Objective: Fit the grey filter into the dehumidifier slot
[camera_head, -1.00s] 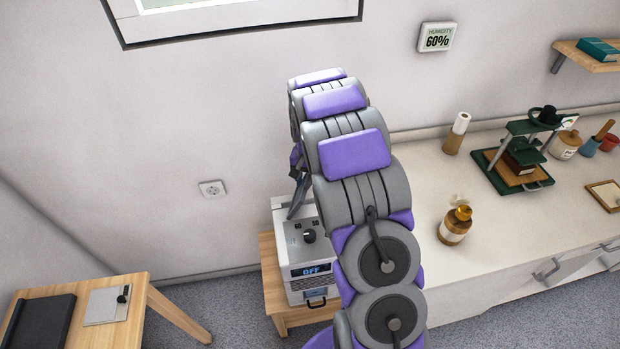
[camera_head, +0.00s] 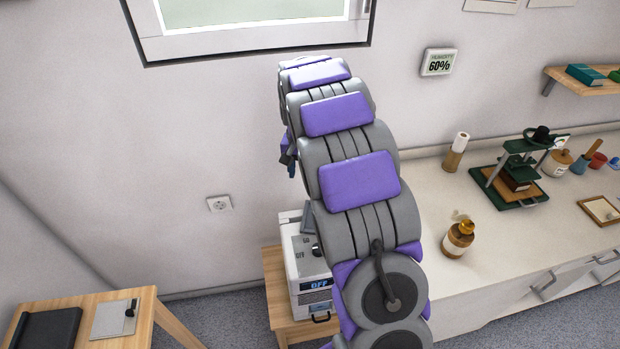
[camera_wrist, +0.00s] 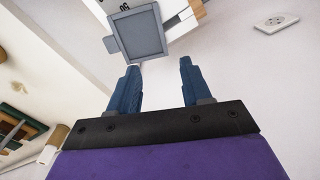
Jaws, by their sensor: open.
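The white dehumidifier (camera_head: 297,262) stands on a small wooden stand, its front display reading OFF. My arm covers its right side. The grey filter (camera_head: 307,219) shows as a small framed panel at the top of the dehumidifier, partly hidden by my arm. In the wrist view the filter (camera_wrist: 141,34) is a grey square frame with a small tab, against the dehumidifier (camera_wrist: 178,14). I cannot tell how deep it sits in the slot. My gripper (camera_wrist: 158,66) is open and empty, its blue fingers apart and clear of the filter.
A wooden table (camera_head: 135,318) with a dark folder is at lower left. The counter (camera_head: 435,215) at right holds a brown jar (camera_head: 458,240) and a green press (camera_head: 512,170). A wall outlet (camera_head: 219,204) is left of the dehumidifier. A window is above my arm.

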